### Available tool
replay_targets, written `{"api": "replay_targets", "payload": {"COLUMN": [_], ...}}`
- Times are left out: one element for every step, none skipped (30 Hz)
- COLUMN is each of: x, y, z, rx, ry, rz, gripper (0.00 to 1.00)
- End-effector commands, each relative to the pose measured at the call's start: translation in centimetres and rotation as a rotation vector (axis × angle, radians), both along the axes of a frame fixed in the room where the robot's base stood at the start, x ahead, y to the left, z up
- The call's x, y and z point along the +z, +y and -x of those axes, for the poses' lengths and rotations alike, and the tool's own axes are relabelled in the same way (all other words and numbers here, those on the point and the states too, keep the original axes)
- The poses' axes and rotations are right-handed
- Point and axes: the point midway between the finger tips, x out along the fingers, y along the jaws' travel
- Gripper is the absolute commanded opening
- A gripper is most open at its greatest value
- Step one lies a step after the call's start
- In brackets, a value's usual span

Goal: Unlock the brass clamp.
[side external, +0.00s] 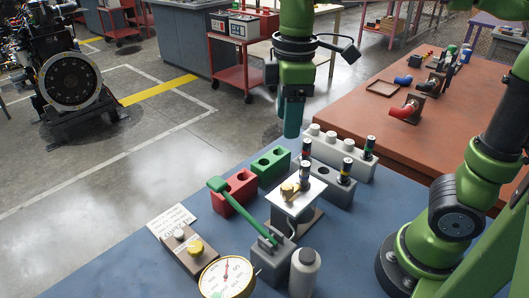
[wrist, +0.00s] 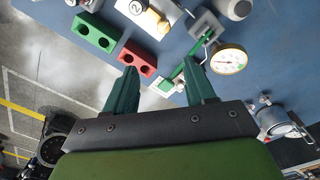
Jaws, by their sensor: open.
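In the wrist view a brass piece (wrist: 158,21) shows on the plate near the top edge. I cannot tell how the clamp is latched. My gripper (side external: 291,130) hangs above and behind the bench items, pointing down. In the wrist view its two green fingers (wrist: 160,68) are apart with nothing held between them. It is clear of the clamp.
A green lever (side external: 237,207) rises from a grey base beside a round gauge (side external: 228,278). Red (side external: 234,192) and green (side external: 271,166) holed blocks stand left of the plate; a grey rack (side external: 328,180) with cylinders stands behind. A brown block (side external: 188,250) carries two knobs. A grey bottle (side external: 304,272) stands in front.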

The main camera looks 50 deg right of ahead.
Motion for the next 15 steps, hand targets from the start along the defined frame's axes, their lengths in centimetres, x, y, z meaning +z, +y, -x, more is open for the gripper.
{"api": "replay_targets", "payload": {"x": [0.5, 0.7, 0.6, 0.6, 0.5, 0.3, 0.1, -0.2, -0.6, -1.0, -1.5, -2.2, -2.8, -3.5, -4.4], "y": [-0.1, -0.2, -0.2, -0.2, -0.2, -0.2, -0.2, -0.2, -0.2, -0.2, -0.2, -0.2, -0.2, -0.2, -0.2], "z": [0.2, 0.4, 0.6, 0.7, 0.8, 0.8, 0.8, 0.8, 0.8, 0.9, 0.9, 0.9, 0.9, 0.9, 0.9], "rx": [0.044, 0.066, 0.090, 0.103, 0.113, 0.121, 0.125, 0.126, 0.126, 0.126, 0.127, 0.125, 0.125, 0.125, 0.125], "ry": [0.009, 0.016, 0.028, 0.033, 0.036, 0.038, 0.038, 0.039, 0.040, 0.040, 0.041, 0.041, 0.042, 0.042, 0.042], "rz": [0.006, 0.008, 0.010, 0.009, 0.008, 0.008, 0.008, 0.009, 0.008, 0.008, 0.008, 0.008, 0.008, 0.008, 0.008], "gripper": [0.55, 0.55, 0.55, 0.55, 0.55, 0.55, 0.55, 0.55, 0.55, 0.55, 0.55, 0.55, 0.55, 0.55, 0.55]}}
